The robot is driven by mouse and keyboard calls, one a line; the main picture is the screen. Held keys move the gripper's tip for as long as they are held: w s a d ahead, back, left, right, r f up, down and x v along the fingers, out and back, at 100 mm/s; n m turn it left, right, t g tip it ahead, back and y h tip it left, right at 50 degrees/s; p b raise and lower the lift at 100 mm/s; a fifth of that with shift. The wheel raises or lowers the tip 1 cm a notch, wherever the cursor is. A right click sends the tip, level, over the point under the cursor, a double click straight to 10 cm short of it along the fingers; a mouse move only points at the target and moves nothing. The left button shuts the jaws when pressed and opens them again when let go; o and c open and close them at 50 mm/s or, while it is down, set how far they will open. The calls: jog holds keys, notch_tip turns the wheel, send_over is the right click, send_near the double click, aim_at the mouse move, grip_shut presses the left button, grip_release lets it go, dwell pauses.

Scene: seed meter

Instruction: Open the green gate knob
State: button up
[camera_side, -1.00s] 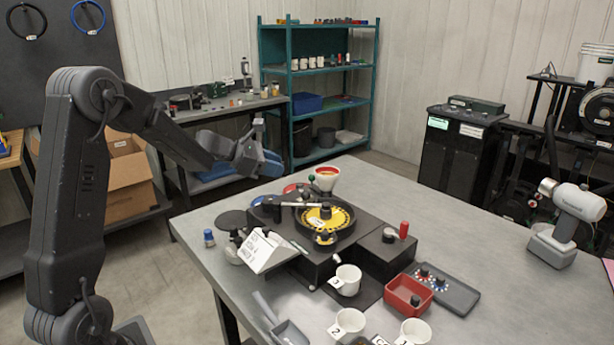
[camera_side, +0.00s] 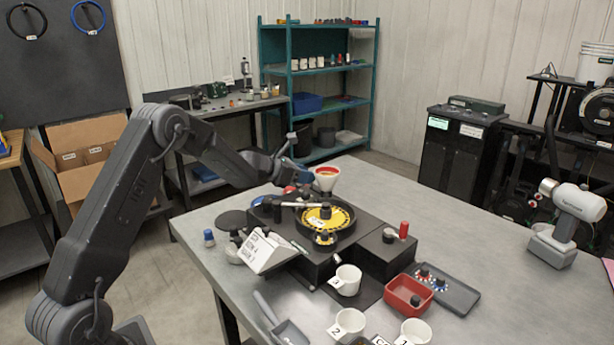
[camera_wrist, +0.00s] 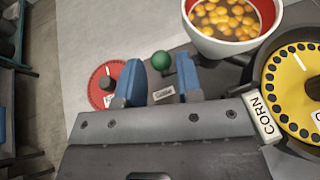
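The green gate knob (camera_wrist: 161,60) is a small round ball in the wrist view, beside the white bowl of the hopper. My gripper (camera_wrist: 160,70) is open, with one blue finger left of the knob and one right of it. The knob appears between or just beyond the fingertips; I cannot tell the depth or any contact. In the side view my gripper (camera_side: 301,171) is just left of the hopper (camera_side: 327,178), and the knob cannot be made out there. The hopper (camera_wrist: 205,39) holds orange-yellow kernels.
The seed meter's yellow disc (camera_side: 326,217) lies in front of the hopper. In the wrist view, a CORN label (camera_wrist: 262,117) and the yellow disc (camera_wrist: 296,82) are at right; a red disc (camera_wrist: 99,96) is left of my fingers. Cups (camera_side: 346,279) stand toward the front.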

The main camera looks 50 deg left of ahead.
jog(key=shift+w+d+f, duration=0.15)
jog(key=shift+w+f, duration=0.1)
jog(key=shift+w, duration=0.35)
jog(key=shift+c, duration=0.5)
grip_shut()
